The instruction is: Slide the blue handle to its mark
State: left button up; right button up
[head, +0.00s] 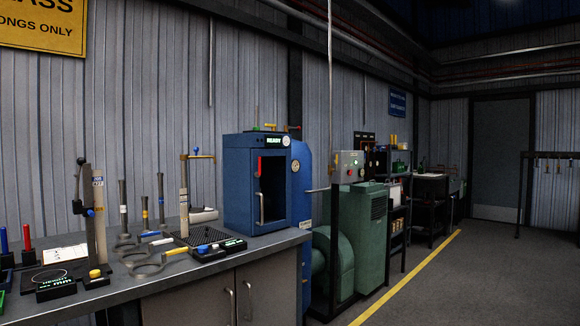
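Several blue parts show in the head view, and I cannot tell which one is the blue handle. A small blue knob (196,150) tops the yellow-armed stand (184,195). An upright blue grip (4,239) stands at the far left edge beside a red grip (27,236). A tool with a blue end (161,241) lies on the bench. No mark can be made out at this size. Neither of my grippers is in view.
The grey bench (270,246) carries tongs (150,265), a black perforated plate (203,236), small display boxes (57,287) and a blue oven (256,180) reading READY. Green machinery (365,235) stands right of it. Open floor (480,275) lies right of a yellow line (410,275).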

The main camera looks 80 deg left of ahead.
aim_at(88, 211)
jog(key=u, duration=3.8)
